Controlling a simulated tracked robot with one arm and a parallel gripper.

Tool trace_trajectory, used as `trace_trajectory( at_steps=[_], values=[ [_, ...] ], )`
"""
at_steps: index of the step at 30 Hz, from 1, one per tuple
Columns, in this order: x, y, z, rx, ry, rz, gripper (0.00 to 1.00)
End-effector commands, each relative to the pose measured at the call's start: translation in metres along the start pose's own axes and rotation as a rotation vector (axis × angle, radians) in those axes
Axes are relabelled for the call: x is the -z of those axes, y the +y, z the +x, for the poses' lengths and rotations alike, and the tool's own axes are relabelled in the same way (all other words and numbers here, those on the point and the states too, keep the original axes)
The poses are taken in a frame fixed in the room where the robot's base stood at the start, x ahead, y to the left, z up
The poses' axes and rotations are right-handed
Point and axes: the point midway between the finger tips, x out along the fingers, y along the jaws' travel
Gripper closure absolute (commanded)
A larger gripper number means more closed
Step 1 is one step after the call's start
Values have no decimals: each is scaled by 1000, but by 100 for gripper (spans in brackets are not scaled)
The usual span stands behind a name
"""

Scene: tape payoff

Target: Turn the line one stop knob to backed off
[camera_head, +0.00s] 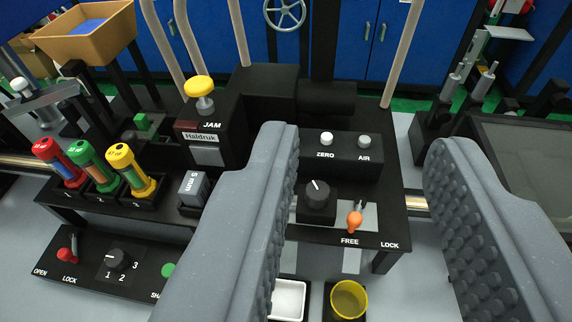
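My gripper (357,148) is open, its two grey padded fingers wide apart with nothing between them. Between the fingers in the picture, a black dial knob (317,196) with a white mark sits on the black panel, close to the left finger. No label for line one stop or backed off is readable, so I cannot tell for certain which knob it is. Another black knob (117,259) on the lower left panel has marks 1, 2 and 3. A yellow mushroom knob (199,88) stands above the word JAM. The left finger hides part of the panels.
An orange-tipped lever (354,221) stands by FREE and LOCK. White ZERO (326,138) and grey AIR (364,141) buttons sit behind the dial. Red, green and yellow cylinders (131,170) stand left. A yellow cup (348,299) and white tray (287,299) are at the bottom. Pale rods rise behind.

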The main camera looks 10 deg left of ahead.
Motion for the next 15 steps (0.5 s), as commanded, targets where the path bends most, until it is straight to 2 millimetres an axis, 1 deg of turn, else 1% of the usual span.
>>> trace_trajectory(
  at_steps=[10,11,12,15],
  values=[
    [0,0,0,0,1,0,64],
    [0,0,0,0,0,0,55],
    [0,0,0,0,-1,0,50],
    [3,0,4,0,-16,4,50]
  ],
)
